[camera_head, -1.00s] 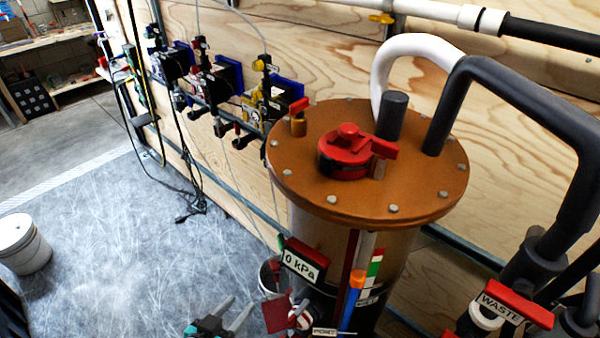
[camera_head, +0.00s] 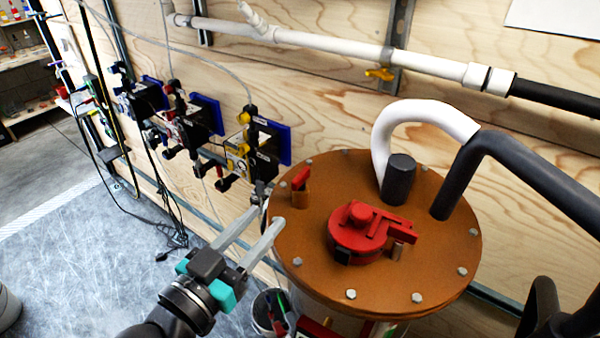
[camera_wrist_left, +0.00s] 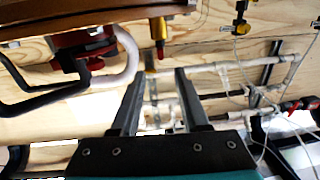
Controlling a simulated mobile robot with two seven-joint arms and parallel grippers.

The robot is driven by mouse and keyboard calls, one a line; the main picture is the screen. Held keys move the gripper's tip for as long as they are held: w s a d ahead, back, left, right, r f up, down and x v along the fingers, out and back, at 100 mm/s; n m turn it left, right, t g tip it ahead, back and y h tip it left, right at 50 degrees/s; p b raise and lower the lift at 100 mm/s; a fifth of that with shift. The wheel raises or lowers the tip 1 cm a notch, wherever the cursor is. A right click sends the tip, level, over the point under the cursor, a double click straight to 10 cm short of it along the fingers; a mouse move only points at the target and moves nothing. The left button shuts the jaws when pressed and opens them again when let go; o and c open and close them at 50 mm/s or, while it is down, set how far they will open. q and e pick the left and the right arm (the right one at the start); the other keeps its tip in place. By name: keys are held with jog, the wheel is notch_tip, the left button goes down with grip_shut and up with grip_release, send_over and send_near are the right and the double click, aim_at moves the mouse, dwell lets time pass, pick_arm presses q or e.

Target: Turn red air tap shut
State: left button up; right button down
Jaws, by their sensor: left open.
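The small red tap handle (camera_head: 301,178) sits on a short brass stem (camera_head: 300,197) near the left edge of the tank's round brown lid (camera_head: 330,270). In the left wrist view, the brass stem (camera_wrist_left: 158,28) with its red handle (camera_wrist_left: 160,48) shows just beyond the fingertips, roughly between them. My left gripper (camera_head: 271,207) is open and empty, with its fingers pointing up and right at the lid's left edge, a little short of the tap. I see no contact with the tap. My right gripper is out of view.
A larger red clamp-like fitting (camera_head: 362,232) stands mid-lid, with a dark grey stub (camera_head: 398,180) and thick white and dark hoses behind. Valve assemblies (camera_head: 245,150) line the plywood wall at left. A white bucket (camera_head: 264,310) is below the gripper. Grey floor is open at left.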

aim_at(293, 186)
pick_arm(q)
jog(key=p+x, duration=0.2)
jog(key=x, duration=1)
jog(key=shift+w+f, duration=0.1)
jog(key=shift+w, duration=0.1)
grip_shut()
